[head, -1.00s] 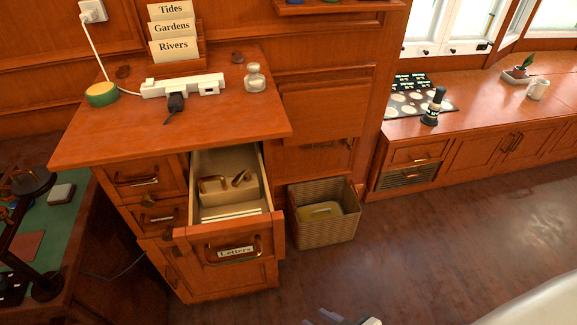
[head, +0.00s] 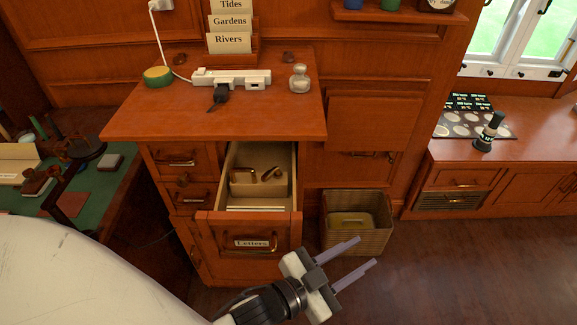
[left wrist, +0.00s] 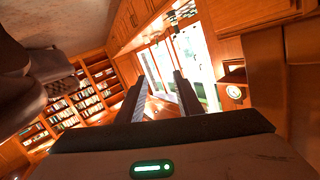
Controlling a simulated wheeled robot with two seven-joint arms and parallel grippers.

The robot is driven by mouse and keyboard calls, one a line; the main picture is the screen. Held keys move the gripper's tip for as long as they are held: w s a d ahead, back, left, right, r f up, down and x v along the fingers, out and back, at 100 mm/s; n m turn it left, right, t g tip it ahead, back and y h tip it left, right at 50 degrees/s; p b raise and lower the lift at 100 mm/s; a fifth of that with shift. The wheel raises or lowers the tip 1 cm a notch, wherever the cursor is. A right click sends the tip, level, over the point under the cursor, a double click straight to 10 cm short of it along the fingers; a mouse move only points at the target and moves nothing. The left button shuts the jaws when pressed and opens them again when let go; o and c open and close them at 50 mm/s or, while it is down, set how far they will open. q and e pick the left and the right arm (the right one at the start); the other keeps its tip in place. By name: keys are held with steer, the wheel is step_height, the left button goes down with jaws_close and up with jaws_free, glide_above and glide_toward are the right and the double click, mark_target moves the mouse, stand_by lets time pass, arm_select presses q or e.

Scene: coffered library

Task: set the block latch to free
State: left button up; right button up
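No part is plainly marked as the block latch. Small brown pieces, one a knob-like piece (head: 183,180), sit on the front of the wooden cabinet (head: 215,122) beside its drawers; their setting is too small to read. The cabinet's "Letters" drawer (head: 250,243) is pulled out and holds a light tray with brass-coloured items. My left gripper (head: 366,251) is open and empty, in front of and right of this drawer, apart from it. Its two spread fingers also show in the left wrist view (left wrist: 158,98). My right gripper is out of view.
A wicker basket (head: 357,240) stands on the floor right of the cabinet. A power strip (head: 232,78), a glass jar (head: 299,78) and a card holder stand on the cabinet top. A green-topped desk (head: 95,190) is at left. Floor at right is clear.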

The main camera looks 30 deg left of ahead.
arm_select(q)
steer(key=w+d+r+m+g+h, duration=0.1)
steer(key=d+r+m+h, duration=0.85)
steer(key=r, duration=0.65)
steer(key=s+d+r+m+g+h, duration=0.5)
steer(key=s+d+m+g, duration=0.3)
steer(key=m+g, duration=0.55)
steer(key=m+y+p, duration=0.2)
steer(key=m+y, duration=0.5)
steer(key=y, duration=2)
glide_toward(270, 172)
steer(key=shift+h, duration=0.25)
steer(key=x, duration=0.6)
steer(key=shift+a+f+b, duration=0.25)
steer(key=shift+a+b, duration=0.1)
steer(key=shift+a+f, duration=0.2)
steer(key=shift+f, duration=0.3)
